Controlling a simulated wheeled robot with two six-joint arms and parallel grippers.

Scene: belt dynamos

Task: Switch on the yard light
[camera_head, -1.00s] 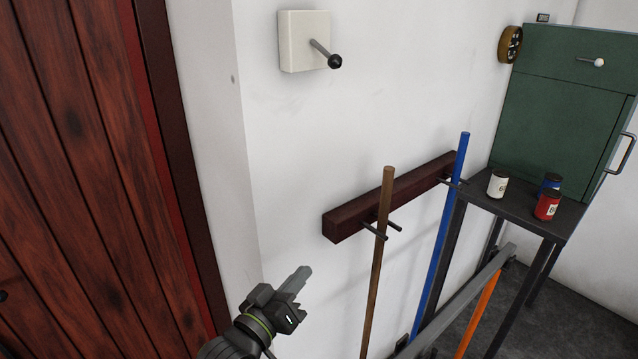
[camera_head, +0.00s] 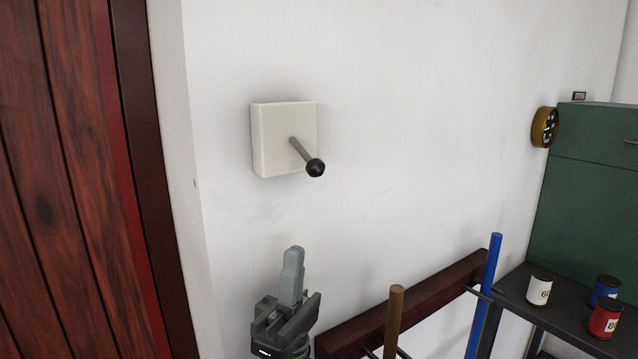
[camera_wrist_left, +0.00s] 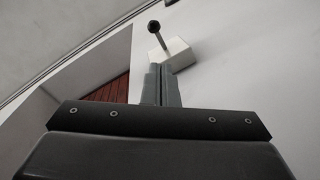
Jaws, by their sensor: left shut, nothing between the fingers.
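A cream square switch box (camera_head: 272,140) is fixed to the white wall, upper middle of the head view. A grey lever (camera_head: 299,148) with a black ball knob (camera_head: 315,168) sticks out of it, slanting down to the right in the picture. In the left wrist view the box (camera_wrist_left: 180,54) and the knob (camera_wrist_left: 154,27) show beyond the fingertips. My left gripper (camera_head: 293,256) is shut and empty, below the box and apart from the lever, fingers pointing up. My right gripper is not in view.
A wooden door (camera_head: 65,180) with a dark frame stands at left. A dark red rack (camera_head: 430,296) on the wall holds a brown pole (camera_head: 394,315) and a blue pole (camera_head: 487,285). Cans stand on a dark shelf (camera_head: 545,312) by a green cabinet (camera_head: 590,190). The wall around the switch is clear.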

